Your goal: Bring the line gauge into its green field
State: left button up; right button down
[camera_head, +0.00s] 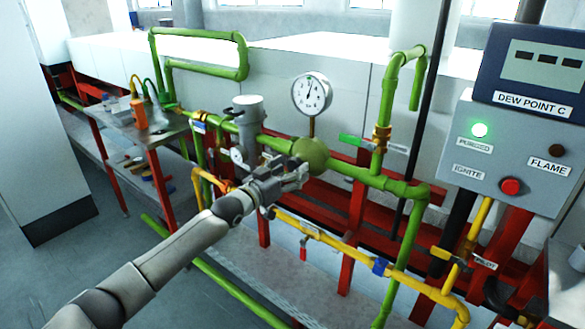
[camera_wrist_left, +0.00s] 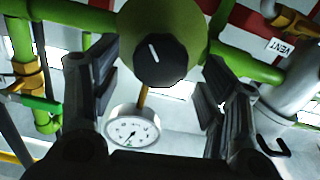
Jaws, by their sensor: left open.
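The line gauge (camera_head: 312,94) is a round white dial on a short stem above a green ball-shaped regulator body (camera_head: 311,153). Its dark needle points roughly upward; the green field is too small to place surely. In the left wrist view the gauge (camera_wrist_left: 132,131) hangs below the green body (camera_wrist_left: 150,22). A black knob (camera_wrist_left: 160,62) with a white mark sits on that body. My left gripper (camera_head: 297,174) is at the front of the body, open, with its fingers on either side of the knob. It hides the knob in the head view. My right gripper is not in view.
Green pipes (camera_head: 404,187) and a yellow pipe (camera_head: 330,238) run close around the gripper. A green-handled valve (camera_head: 362,142) is to the right. A grey control box (camera_head: 520,160) with a lit green lamp stands at right. A side table (camera_head: 140,126) is at left.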

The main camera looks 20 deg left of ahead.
pick_arm(q)
jog(key=shift+w+d, duration=0.25)
jog(key=shift+w, duration=0.45)
jog(key=c, duration=1)
jog(key=m, duration=0.4)
jog(key=shift+d+m, duration=0.1)
jog(key=shift+m, duration=0.2)
jog(key=o, duration=1)
jog(key=v, duration=1.2)
